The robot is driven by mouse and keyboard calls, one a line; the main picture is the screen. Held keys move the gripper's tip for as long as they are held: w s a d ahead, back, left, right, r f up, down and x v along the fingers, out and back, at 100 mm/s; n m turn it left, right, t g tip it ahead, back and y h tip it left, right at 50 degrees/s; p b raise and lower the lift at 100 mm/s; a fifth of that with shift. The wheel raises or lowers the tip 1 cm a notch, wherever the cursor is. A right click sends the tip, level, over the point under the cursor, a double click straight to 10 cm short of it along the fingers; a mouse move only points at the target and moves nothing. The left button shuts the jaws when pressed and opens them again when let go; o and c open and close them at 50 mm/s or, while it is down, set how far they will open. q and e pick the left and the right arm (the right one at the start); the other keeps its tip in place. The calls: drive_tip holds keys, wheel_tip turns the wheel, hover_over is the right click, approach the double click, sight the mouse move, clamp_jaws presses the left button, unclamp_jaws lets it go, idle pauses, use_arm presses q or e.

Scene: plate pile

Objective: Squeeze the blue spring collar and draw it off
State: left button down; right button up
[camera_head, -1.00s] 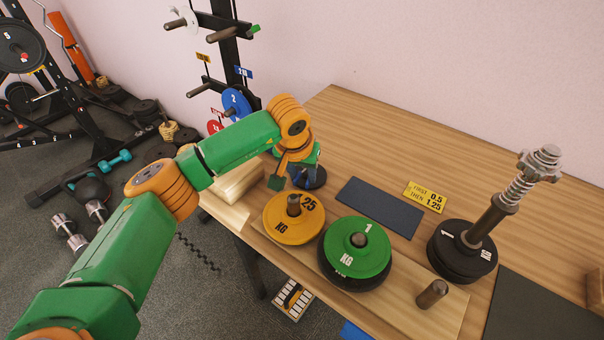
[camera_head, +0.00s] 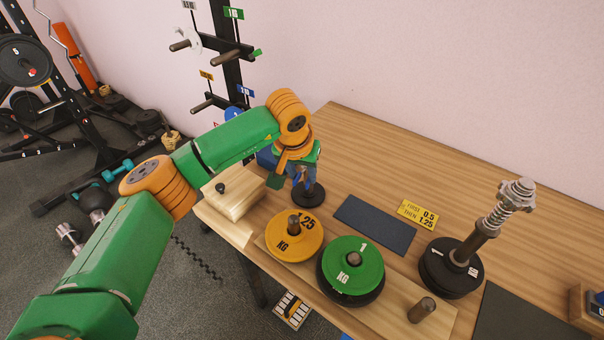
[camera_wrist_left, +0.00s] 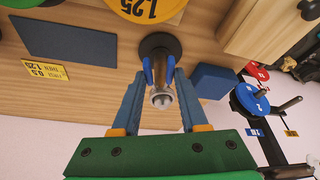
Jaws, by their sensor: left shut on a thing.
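My left gripper (camera_wrist_left: 160,80) is shut on the blue spring collar (camera_wrist_left: 148,71), with one finger on each side. The collar's blue parts show on both sides of a short upright metal post (camera_wrist_left: 161,98), near its top end in the left wrist view. I cannot tell whether the collar is still around the post or just above its tip. The post has a round black foot (camera_wrist_left: 160,42); this foot (camera_head: 308,196) also shows below my left gripper (camera_head: 300,180) in the head view. The arm hides part of the collar there. My right gripper is not in view.
A yellow 1.25 plate (camera_head: 294,240) and a green 1 kg plate (camera_head: 351,268) sit on pegs nearby. A dark mat (camera_head: 375,224) lies clear.

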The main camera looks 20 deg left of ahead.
use_arm(q)
wheel_tip(320, 180, up, 6)
drive_tip(key=p, duration=0.4)
idle(0.3)
idle(0.3)
